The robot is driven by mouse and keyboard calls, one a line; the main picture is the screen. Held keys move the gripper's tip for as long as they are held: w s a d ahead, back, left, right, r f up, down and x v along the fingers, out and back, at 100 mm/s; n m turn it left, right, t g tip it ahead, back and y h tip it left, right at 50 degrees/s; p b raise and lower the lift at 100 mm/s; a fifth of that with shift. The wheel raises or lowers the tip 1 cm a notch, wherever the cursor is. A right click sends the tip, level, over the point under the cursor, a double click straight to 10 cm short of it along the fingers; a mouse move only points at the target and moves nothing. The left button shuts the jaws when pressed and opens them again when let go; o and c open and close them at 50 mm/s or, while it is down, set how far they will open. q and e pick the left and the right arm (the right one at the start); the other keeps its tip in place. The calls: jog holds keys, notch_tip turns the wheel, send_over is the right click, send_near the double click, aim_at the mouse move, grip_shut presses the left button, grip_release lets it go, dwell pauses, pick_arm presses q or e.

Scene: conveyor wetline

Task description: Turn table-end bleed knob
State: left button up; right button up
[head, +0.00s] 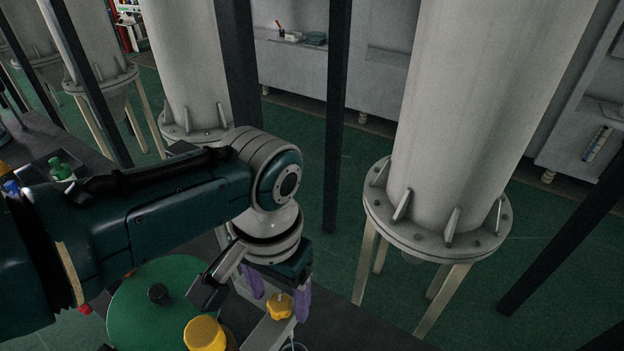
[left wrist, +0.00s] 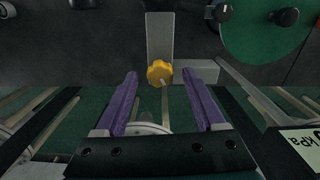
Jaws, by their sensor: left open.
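The bleed knob (head: 279,307) is yellow with a lobed rim and sits on a grey metal bracket at the table's end. It also shows in the left wrist view (left wrist: 160,70), at the upper middle. My left gripper (head: 279,302) points down over the table end, its two purple fingers spread apart. In the left wrist view the gripper (left wrist: 160,76) is open and empty, with the knob between the lines of its fingertips and gaps on both sides. I cannot tell whether the tips are level with the knob. My right gripper is out of view.
A green round plate (head: 135,305) with a black knob (head: 158,294) and a yellow cap (head: 204,334) lies left of the gripper. A flanged grey column (head: 438,235) on legs stands right. Dark posts (head: 336,120) rise behind. Green floor between them is open.

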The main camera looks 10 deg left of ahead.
aim_at(280, 301)
pick_arm(q)
notch_tip(280, 301, up, 10)
jog(key=p, duration=0.2)
jog(key=shift+f, duration=0.25)
